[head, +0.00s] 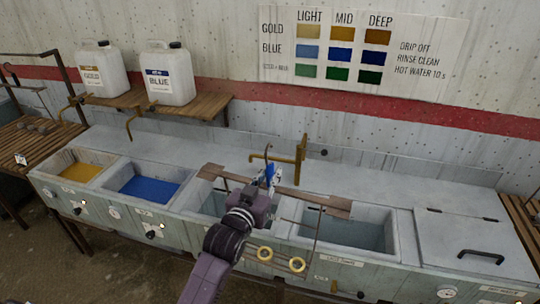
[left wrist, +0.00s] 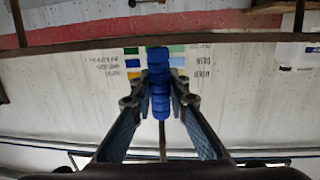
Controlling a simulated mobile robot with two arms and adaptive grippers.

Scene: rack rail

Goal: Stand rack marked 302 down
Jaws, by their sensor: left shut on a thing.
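A rack with a long brown wooden bar (head: 322,199), a blue grip and thin rods hanging down is over the two right-hand open basins. My left gripper (head: 268,180) is shut on the rack's blue grip. In the left wrist view the blue grip (left wrist: 159,85) sits between both fingers, with the brown bar (left wrist: 80,43) beyond. I cannot tell whether the rack touches the basin rims. My right gripper is not in view.
Basins hold yellow liquid (head: 82,172) and blue liquid (head: 150,188); a brass tap (head: 300,158) stands behind. A closed lid (head: 465,235) is at right. A slatted wooden table (head: 35,145) with a small tag is at far left. GOLD and BLUE jugs stand on a shelf (head: 212,104).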

